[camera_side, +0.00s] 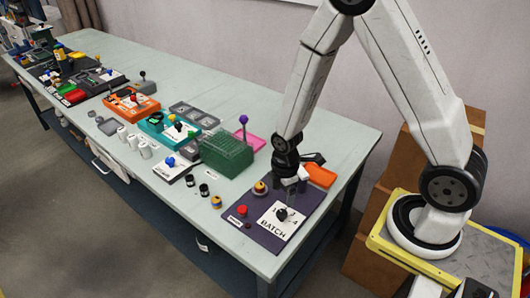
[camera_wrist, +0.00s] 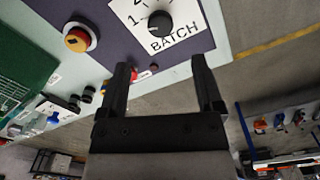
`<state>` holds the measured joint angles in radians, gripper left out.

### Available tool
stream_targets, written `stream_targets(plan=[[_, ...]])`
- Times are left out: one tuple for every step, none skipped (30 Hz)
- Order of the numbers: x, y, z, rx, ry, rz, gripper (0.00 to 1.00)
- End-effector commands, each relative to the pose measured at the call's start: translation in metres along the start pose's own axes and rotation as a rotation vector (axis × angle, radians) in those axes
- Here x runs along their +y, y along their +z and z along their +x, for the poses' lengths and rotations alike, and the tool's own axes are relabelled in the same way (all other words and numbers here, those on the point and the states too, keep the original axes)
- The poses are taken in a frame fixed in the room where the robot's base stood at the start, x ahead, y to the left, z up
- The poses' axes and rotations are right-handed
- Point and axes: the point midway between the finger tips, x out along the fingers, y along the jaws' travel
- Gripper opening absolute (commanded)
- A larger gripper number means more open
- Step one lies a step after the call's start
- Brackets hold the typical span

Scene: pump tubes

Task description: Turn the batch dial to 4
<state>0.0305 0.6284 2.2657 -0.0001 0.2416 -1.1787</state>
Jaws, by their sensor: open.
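The batch dial is a black round knob (camera_side: 283,214) on a white plate (camera_side: 272,225) lettered BATCH, set on a dark purple panel (camera_side: 310,221). The digits 1 and 4 show beside the knob in the side view. In the wrist view the knob (camera_wrist: 160,22) is near the top edge, with the 1 to its left; the upper part of the plate is cut off. I cannot tell surely where its pointer aims. My gripper (camera_side: 291,192) is above the panel, just behind the knob in the side view. Its fingers (camera_wrist: 161,63) are apart and empty in the wrist view.
A red button (camera_side: 242,210) and an orange-and-yellow round piece (camera_side: 260,188) are on the panel's left side. A green box (camera_side: 226,153) stands to the left behind. An orange tray (camera_side: 320,174) lies behind my gripper. The table's front edge is close to the panel.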

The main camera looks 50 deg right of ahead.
Motion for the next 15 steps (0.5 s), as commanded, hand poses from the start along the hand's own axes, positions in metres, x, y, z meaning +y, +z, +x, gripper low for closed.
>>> stream_targets(plan=[[0.0,0.0003,0.0028,-0.002,-0.004,-0.015,0.84],[0.0,0.0003,0.0036,-0.002,-0.005,-0.023,0.84],[0.0001,0.0003,0.0042,-0.002,-0.005,-0.029,0.84],[0.0001,0.0004,0.0045,-0.002,-0.006,-0.032,0.84],[0.0001,0.0003,0.0046,-0.002,-0.006,-0.033,0.84],[0.0001,0.0003,0.0045,-0.002,-0.006,-0.033,0.84],[0.0001,0.0003,0.0045,-0.002,-0.006,-0.032,0.84],[0.0001,0.0003,0.0046,-0.002,-0.006,-0.032,0.84],[0.0,0.0003,0.0049,-0.002,-0.006,-0.032,0.84],[0.0,0.0003,0.0054,-0.002,-0.006,-0.032,0.84],[-0.0001,0.0003,0.0059,-0.002,-0.006,-0.031,0.84],[-0.0002,0.0004,0.0069,-0.003,-0.007,-0.031,0.84],[-0.0003,0.0004,0.0079,-0.003,-0.007,-0.031,0.84],[-0.0003,0.0004,0.009,-0.003,-0.007,-0.031,0.84],[-0.0004,0.0004,0.0108,-0.003,-0.007,-0.031,0.84]])
